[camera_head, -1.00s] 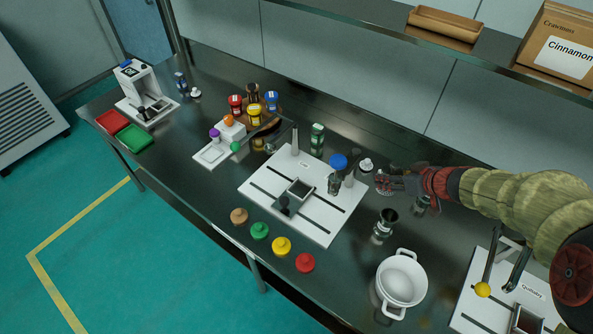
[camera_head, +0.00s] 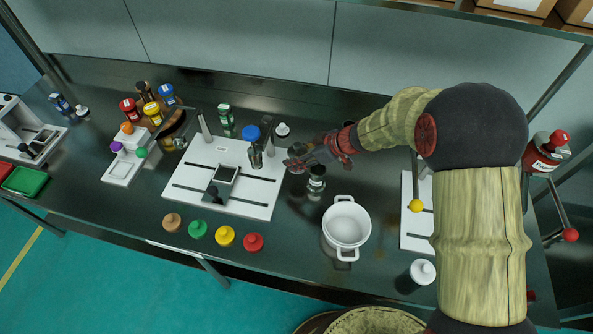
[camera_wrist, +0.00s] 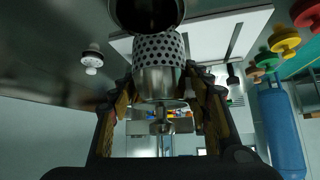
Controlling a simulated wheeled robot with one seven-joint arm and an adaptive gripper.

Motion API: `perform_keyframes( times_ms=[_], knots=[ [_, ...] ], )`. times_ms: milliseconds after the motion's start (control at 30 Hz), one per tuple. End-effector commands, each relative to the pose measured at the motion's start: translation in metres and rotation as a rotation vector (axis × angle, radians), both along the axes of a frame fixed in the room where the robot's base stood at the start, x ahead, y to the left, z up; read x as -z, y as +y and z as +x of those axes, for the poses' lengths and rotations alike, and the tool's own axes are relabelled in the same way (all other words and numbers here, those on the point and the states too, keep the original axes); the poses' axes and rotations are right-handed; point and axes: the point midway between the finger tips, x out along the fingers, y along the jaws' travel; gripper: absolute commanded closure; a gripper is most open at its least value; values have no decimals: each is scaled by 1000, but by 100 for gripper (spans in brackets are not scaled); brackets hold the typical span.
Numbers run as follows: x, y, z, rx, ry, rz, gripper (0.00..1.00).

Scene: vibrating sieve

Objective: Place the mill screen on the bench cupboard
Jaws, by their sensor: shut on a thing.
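My gripper (camera_head: 300,160) is over the dark bench top, just right of the white slotted board. In the wrist view my gripper (camera_wrist: 165,92) is shut on the mill screen (camera_wrist: 160,50), a metal cylinder with a perforated wall and a plain lower band, between its two fingers. In the head view the mill screen is too small and too covered by the fingers to make out clearly. I cannot pick out a bench cupboard with certainty in either view.
A small metal cup (camera_head: 316,180) stands just below my gripper, and a white pot (camera_head: 346,226) is nearer the front. The white slotted board (camera_head: 185,190) is to the left. Coloured knobs (camera_head: 225,236) line the front edge. Shelf boxes (camera_head: 515,8) are at the top right.

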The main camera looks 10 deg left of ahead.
Motion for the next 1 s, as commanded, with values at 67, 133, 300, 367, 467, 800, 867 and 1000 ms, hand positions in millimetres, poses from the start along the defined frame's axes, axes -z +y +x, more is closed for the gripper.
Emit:
perform_keyframes(
  times_ms=[67, 133, 300, 367, 467, 800, 867, 1000],
  knots=[
    [17, 0, 0, 1, 2, 1, 89],
    [27, 0, 0, 1, 1, 0, 89],
    [36, 0, 1, 1, -1, 2, 89],
    [40, 0, 1, 1, 0, 2, 89],
    [53, 0, 0, 0, 1, 0, 89],
    [73, 0, 1, 1, -3, 1, 89],
    [73, 0, 1, 0, -2, 1, 89],
    [75, 0, 1, 0, -2, 1, 89]
  ],
)
